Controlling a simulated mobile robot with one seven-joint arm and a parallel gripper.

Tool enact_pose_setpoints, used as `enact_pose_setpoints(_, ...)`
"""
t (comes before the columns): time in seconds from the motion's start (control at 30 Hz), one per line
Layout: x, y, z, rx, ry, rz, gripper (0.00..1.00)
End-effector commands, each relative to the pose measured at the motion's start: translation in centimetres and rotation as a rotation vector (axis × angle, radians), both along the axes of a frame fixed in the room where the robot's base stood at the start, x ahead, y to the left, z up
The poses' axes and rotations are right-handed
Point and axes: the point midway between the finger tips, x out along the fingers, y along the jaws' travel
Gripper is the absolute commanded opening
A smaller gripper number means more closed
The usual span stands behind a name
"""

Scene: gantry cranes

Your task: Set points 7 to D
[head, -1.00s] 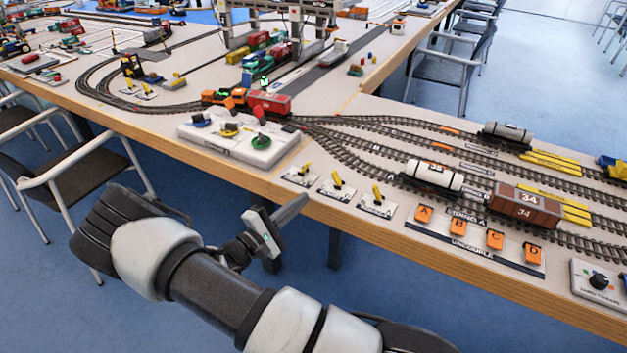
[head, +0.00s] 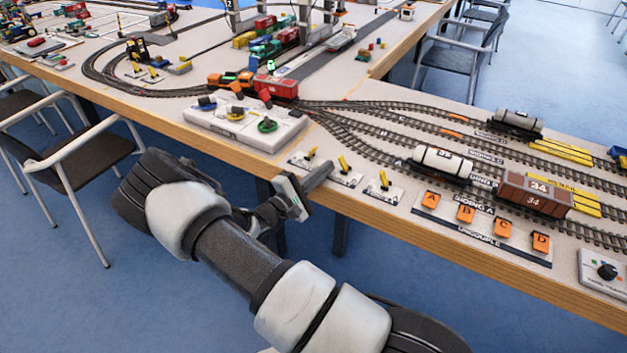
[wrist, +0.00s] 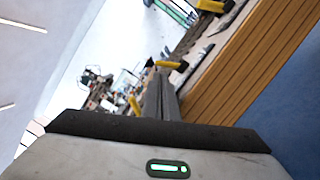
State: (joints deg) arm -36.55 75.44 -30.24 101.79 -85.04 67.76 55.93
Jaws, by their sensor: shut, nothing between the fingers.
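Three yellow point levers on small white plates stand in a row along the table's front edge in the head view: the left lever (head: 310,154), the middle lever (head: 344,164) and the right lever (head: 383,180). Their labels are too small to read, so I cannot tell which is points 7. My gripper (head: 328,166) is shut and empty at the table edge, close in front of the left and middle levers; contact cannot be told. In the wrist view its fingers (wrist: 160,88) point forward, with a yellow lever (wrist: 172,64) just beyond and to the right of the tips.
To the right are orange tags A to D (head: 466,214) and a dial box (head: 606,272). Wagons, including a brown one (head: 532,194), stand on the tracks behind. A chair (head: 75,160) is at left.

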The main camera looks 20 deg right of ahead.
Motion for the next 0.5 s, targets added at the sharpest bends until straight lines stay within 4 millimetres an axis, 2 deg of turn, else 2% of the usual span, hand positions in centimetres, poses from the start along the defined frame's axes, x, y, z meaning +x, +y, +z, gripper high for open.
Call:
enact_pose_setpoints(0.2,0.8,-1.6,0.2,0.001,-0.001,0.001,0.00)
enact_pose_setpoints(0.5,0.9,-1.8,0.2,0.001,-0.001,0.001,0.00)
